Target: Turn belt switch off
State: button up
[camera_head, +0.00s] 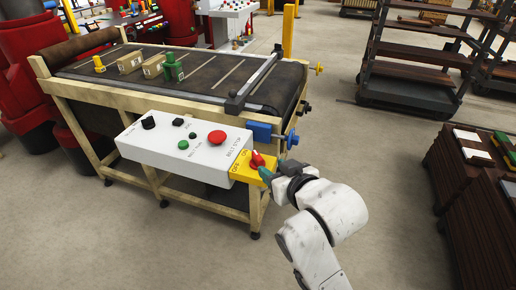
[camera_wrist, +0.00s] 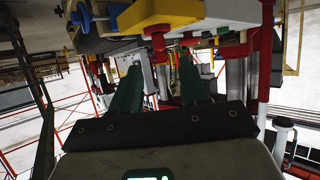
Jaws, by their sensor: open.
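The belt switch is a red rotary knob (camera_head: 257,159) on a yellow plate (camera_head: 243,168) at the right end of the white control box (camera_head: 185,147). OFF and ON labels are printed on the plate. I cannot tell for sure which label the knob points to. My gripper (camera_head: 268,171) is close beside the knob on its right, partly hiding the plate. In the wrist view, my gripper (camera_wrist: 157,72) has its two green fingers spread apart, with nothing between them. There the yellow plate (camera_wrist: 155,13) and red knob (camera_wrist: 157,30) are at the top, beyond the fingertips.
The control box has a red stop button (camera_head: 217,137) and several smaller green and black buttons. The conveyor belt (camera_head: 200,78) behind it carries wooden bricks (camera_head: 131,62) and a green piece (camera_head: 172,68). Brown stacks (camera_head: 465,185) stand at right; the floor between is clear.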

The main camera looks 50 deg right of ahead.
aim_at(259, 157)
jog(key=x, duration=0.7)
jog(key=p+x, duration=0.1)
jog(key=x, duration=0.2)
jog(key=shift+w+d+r, duration=0.15)
jog(key=shift+w+d, duration=0.1)
jog(key=shift+w, duration=0.05)
jog(key=shift+c, duration=0.4)
grip_shut()
